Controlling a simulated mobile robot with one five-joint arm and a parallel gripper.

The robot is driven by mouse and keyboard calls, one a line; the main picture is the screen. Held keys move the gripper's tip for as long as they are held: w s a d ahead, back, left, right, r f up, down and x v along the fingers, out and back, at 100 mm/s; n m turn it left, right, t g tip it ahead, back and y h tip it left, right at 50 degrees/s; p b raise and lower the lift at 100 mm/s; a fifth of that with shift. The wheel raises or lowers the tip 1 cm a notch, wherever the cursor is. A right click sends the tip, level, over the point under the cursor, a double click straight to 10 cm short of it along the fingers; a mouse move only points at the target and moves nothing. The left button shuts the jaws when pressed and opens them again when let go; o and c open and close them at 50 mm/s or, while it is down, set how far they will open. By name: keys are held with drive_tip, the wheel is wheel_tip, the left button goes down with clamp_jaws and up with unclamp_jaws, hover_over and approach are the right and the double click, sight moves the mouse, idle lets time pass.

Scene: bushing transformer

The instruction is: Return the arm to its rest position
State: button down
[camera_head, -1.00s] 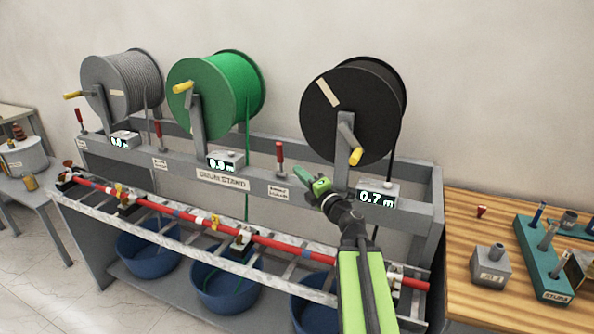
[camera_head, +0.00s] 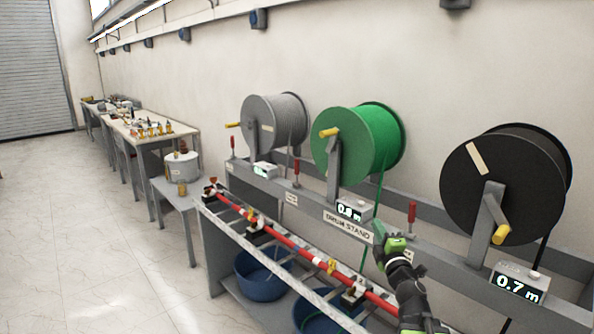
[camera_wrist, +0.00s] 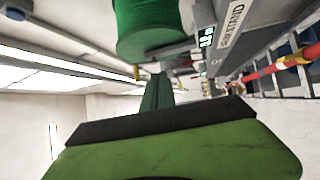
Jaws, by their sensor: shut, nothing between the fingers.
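My gripper (camera_head: 380,231) is at the end of my green and black arm, in front of the drum stand (camera_head: 437,258), a little right of the green drum's meter. Its fingers are together with nothing between them. In the wrist view the shut green fingers (camera_wrist: 157,92) point away from the camera, and the view is rolled on its side. The arm reaches up from the bottom right of the head view. The lower arm is cut off by the frame edge.
The stand carries a grey drum (camera_head: 275,122), a green drum (camera_head: 358,145) and a black drum (camera_head: 505,185). A red rod (camera_head: 290,245) runs along the rack below, above blue tubs (camera_head: 262,277). A grey side table (camera_head: 180,190) and workbenches stand left. The floor (camera_head: 90,230) is clear.

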drive_tip(key=s+a+f+m+g+h, duration=0.1)
drive_tip(key=s+f+m+g+h, duration=0.2)
drive_tip(key=f+m+g, duration=0.55)
drive_tip(key=s+a+f+m+g+h, duration=0.25)
drive_tip(key=f+m, duration=0.35)
drive_tip(key=f, duration=0.6)
drive_tip(key=s+a+f+m+g+y, duration=0.1)
drive_tip(key=s+a+f+m+g, duration=0.1)
drive_tip(key=s, duration=0.6)
drive_tip(key=s+a+f+m+g+y, duration=0.2)
drive_tip(key=s+f+g, duration=0.3)
drive_tip(key=s+g, duration=0.2)
drive_tip(key=shift+s+a+f, duration=0.25)
drive_tip(key=shift+s+f, duration=0.05)
drive_tip(key=shift+s, duration=0.8)
